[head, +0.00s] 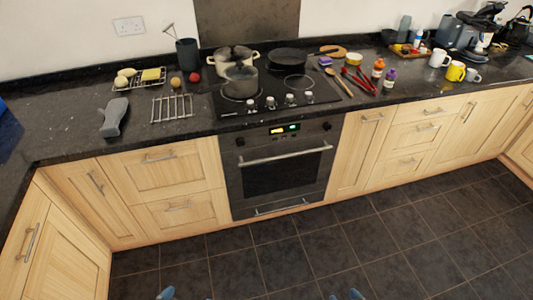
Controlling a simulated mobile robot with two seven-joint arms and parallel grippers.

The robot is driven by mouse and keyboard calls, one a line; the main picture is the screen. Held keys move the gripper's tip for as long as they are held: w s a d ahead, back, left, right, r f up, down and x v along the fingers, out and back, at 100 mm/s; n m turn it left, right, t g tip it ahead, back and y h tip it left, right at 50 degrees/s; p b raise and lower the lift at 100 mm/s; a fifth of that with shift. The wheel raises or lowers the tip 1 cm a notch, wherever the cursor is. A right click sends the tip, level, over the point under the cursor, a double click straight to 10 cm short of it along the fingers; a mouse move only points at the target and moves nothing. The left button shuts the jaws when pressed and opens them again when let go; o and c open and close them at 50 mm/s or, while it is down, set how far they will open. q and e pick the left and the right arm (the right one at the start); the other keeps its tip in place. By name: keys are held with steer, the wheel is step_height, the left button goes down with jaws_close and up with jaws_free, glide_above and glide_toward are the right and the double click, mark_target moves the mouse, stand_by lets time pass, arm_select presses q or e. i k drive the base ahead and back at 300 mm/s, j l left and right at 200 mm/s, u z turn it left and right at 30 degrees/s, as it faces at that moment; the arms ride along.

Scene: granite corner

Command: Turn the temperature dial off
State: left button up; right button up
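The built-in oven (280,168) sits under the granite counter with its door closed. Its dark control panel has a lit display (284,129). A round dial (326,126) is at the panel's right end, and another dial (240,141) is at its left end. Their markings and settings are too small to read. Several silver hob knobs (290,99) stand on the counter above. Only small blue-grey tips show at the bottom edge, apparently my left gripper (167,293) and my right gripper (354,294). Both are low and far from the oven; their fingers cannot be made out.
Pots (240,80) and a black pan (288,58) stand on the hob. A wire rack (172,107) and a grey object (113,118) lie left of it. Bottles, utensils and mugs (455,71) are to the right. The tiled floor (300,250) before the oven is clear.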

mark_target(328, 125)
steer(key=i+u, duration=0.2)
steer(key=i, duration=0.3)
steer(key=i+l+u, duration=0.15)
steer(key=i, duration=0.35)
